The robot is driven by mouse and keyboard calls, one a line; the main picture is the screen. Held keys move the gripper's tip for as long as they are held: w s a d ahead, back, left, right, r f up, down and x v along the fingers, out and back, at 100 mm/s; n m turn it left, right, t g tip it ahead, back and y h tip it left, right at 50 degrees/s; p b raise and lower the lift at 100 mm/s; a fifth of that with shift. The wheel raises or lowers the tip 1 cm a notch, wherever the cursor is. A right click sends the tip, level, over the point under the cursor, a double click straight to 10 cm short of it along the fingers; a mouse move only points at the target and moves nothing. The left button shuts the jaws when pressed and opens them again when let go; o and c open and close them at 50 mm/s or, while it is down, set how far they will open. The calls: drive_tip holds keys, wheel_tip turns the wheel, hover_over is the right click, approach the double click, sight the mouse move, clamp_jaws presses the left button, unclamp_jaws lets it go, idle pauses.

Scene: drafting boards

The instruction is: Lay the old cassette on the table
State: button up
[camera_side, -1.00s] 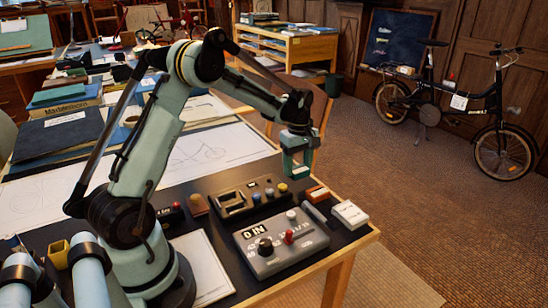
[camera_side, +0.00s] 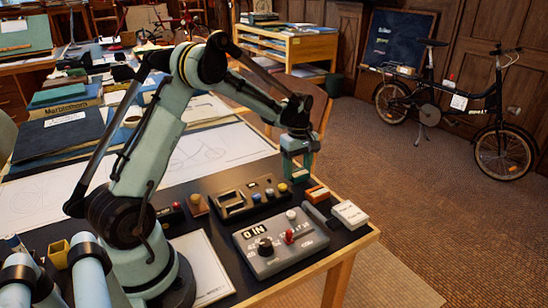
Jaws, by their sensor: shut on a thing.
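My gripper (camera_side: 299,165) hangs pointing down over the far right part of the dark tabletop (camera_side: 215,262), behind the small orange and white box. The gripper looks to be a little above the table, but the exact gap cannot be told.
A grey control box (camera_side: 280,243) with knobs stands at the front. Behind it is a dark device with a slot (camera_side: 235,205). An orange and white box (camera_side: 317,194) and a white box (camera_side: 349,214) sit near the right edge. White sheets (camera_side: 205,275) lie at left.

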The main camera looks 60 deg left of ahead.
drive_tip(key=shift+f, duration=0.2)
drive_tip(key=o, duration=1.3)
drive_tip(key=shift+r, duration=0.1)
drive_tip(key=shift+r, duration=3.45)
